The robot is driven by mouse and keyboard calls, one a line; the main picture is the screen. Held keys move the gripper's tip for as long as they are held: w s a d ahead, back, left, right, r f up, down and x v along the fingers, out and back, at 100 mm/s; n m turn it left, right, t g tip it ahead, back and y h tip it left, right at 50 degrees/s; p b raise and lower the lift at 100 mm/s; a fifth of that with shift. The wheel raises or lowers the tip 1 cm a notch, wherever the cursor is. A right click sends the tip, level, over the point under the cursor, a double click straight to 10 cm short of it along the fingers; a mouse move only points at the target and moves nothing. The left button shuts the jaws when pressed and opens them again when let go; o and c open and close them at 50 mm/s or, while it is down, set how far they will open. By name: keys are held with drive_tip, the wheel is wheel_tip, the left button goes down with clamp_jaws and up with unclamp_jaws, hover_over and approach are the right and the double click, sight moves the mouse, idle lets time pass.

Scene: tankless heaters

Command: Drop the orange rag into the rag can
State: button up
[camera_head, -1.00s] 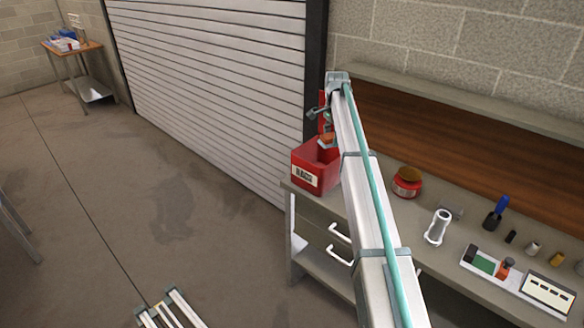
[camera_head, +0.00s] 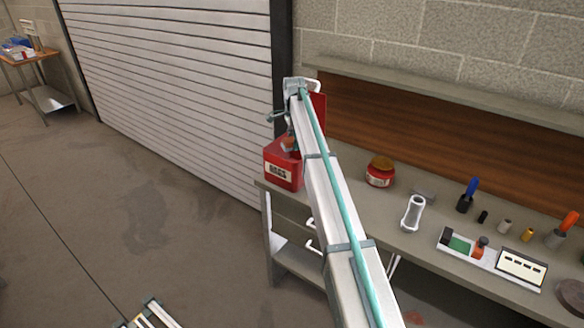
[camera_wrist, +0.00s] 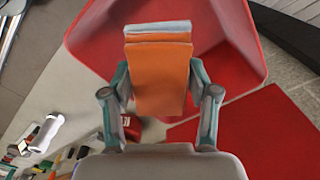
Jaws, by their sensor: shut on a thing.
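The orange rag (camera_wrist: 160,75) is a folded strip with a pale grey end. It is held between the two fingers of my gripper (camera_wrist: 160,90), which is shut on it. The rag can (camera_head: 284,176) is a red box labelled RAGS at the left end of the bench. In the wrist view the rag overlaps the can's open mouth (camera_wrist: 90,42).
A flat red panel (camera_wrist: 240,125), perhaps the can's lid, is beside the mouth. The bench (camera_head: 345,190) holds a red jar (camera_head: 380,172), a white cylindrical part (camera_head: 412,213) and several small tools to the right. A roller shutter (camera_head: 180,80) is behind on the left.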

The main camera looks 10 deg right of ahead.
drive_tip(key=shift+f, duration=0.65)
drive_tip(key=o, duration=1.3)
drive_tip(key=shift+r, duration=0.1)
wheel_tip(320, 180, up, 12)
drive_tip(key=shift+f, duration=0.1)
